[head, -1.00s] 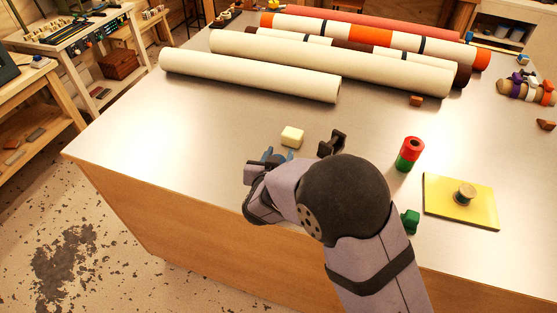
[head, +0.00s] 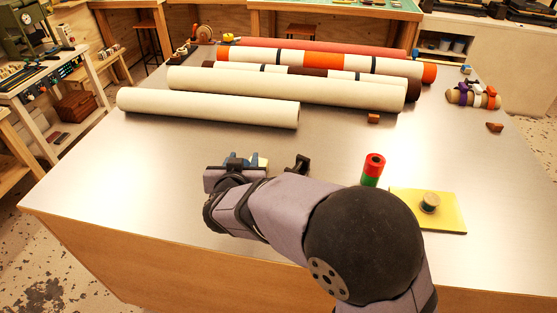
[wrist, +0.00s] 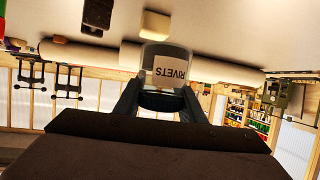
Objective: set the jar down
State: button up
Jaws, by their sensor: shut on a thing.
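The jar (wrist: 172,52), grey with a white label reading RIVETS, sits between the two dark fingers of my gripper (wrist: 160,100) in the wrist view, which shows the scene upside down. My gripper is shut on it. In the head view my gripper (head: 236,162) is over the near left part of the metal-topped table (head: 110,170); the jar is mostly hidden there by the wrist. I cannot tell whether the jar's base touches the table.
A cream block (head: 262,161) is just beyond my gripper, and a black holder (head: 298,164) stands right of it. A red-green cylinder (head: 373,168) and a yellow board (head: 449,211) with a spool (head: 430,202) are farther right. Long rolls (head: 210,107) lie behind. The table's left is clear.

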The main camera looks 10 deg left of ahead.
jog(key=w+d+m+h, duration=0.4)
jog(key=w+d+h, duration=0.1)
jog(key=w+d, duration=1.9)
jog(key=shift+a+f, duration=0.15)
jog(key=shift+f, duration=2.25)
jog(key=shift+a+f, duration=0.1)
jog(key=shift+f, duration=2.3)
jog(key=shift+b, duration=0.3)
jog(key=shift+f, duration=0.2)
jog(key=o, duration=1.2)
jog(key=shift+o, duration=0.4)
